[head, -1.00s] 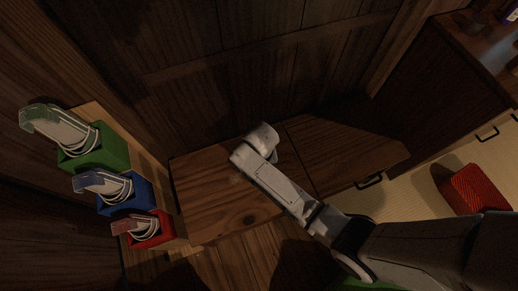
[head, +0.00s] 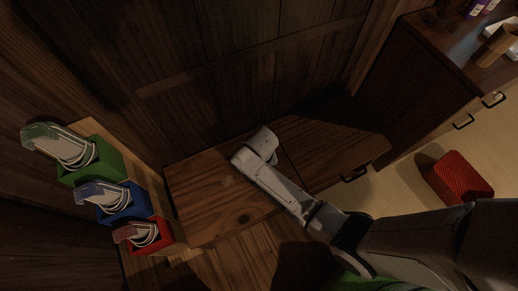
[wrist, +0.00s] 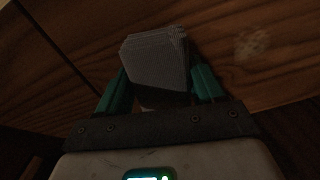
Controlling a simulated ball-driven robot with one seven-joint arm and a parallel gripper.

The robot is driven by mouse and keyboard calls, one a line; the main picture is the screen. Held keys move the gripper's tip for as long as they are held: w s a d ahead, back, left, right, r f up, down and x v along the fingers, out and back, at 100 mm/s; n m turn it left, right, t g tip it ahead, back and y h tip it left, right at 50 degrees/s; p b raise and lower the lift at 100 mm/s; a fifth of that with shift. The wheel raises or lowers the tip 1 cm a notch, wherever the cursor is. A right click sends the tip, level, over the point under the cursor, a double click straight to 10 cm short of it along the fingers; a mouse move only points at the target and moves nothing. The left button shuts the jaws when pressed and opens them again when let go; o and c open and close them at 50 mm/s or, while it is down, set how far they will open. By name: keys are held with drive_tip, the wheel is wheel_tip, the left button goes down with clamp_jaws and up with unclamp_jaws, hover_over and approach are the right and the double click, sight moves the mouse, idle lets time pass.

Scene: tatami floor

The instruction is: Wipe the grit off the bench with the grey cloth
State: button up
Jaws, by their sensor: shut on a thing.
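The grey cloth (wrist: 155,58), a folded ribbed pad, is held between the green fingers of my gripper (wrist: 160,82) in the wrist view. The wooden bench (head: 210,205) lies under my arm in the head view; its top also shows in the wrist view (wrist: 285,75). A pale speckled patch of grit (wrist: 251,43) lies on the bench top, to the right of the cloth and apart from it in the wrist picture. In the head view my arm hides the fingers and cloth. I cannot tell whether the cloth touches the bench.
A dark cabinet (head: 430,95) stands at right, with a red box (head: 457,178) on the pale floor.

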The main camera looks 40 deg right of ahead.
drive_tip(key=shift+r+p, duration=2.75)
drive_tip(key=shift+r, duration=0.35)
